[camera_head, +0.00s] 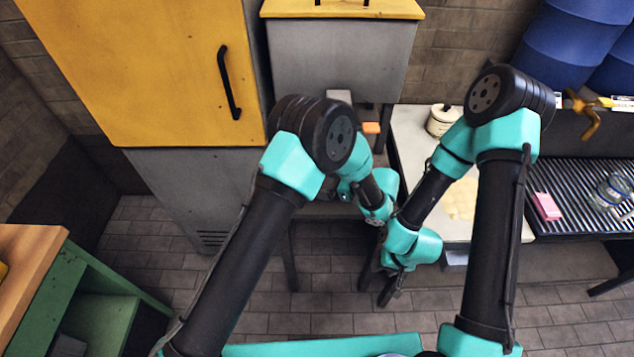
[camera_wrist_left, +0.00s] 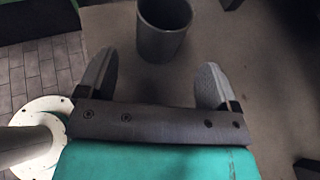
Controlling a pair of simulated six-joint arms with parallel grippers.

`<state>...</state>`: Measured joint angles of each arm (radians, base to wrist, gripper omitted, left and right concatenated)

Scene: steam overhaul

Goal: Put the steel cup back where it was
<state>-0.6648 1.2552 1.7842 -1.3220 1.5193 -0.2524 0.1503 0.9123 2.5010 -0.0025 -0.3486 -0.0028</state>
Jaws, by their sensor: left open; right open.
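The steel cup (camera_wrist_left: 165,30) shows in the left wrist view as a dark grey, open-topped cylinder on a flat grey-brown surface. My left gripper (camera_wrist_left: 155,80) is open and empty, with its two fingers apart. The cup stands just beyond the fingertips, about in line with the gap between them, and not gripped. In the head view my arm hides the left gripper, and I cannot make out the cup there. My right gripper (camera_head: 391,290) is open and points down over the floor in front of the pale counter, with nothing seen in it.
A pale counter (camera_head: 410,130) holds a cream lidded pot (camera_head: 441,120). To its right, a ribbed drainboard (camera_head: 575,185) carries a pink block (camera_head: 546,206) and glassware (camera_head: 610,190). A yellow-doored cabinet (camera_head: 150,70) stands left. In the left wrist view, a pale round flange (camera_wrist_left: 40,125) is close by.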

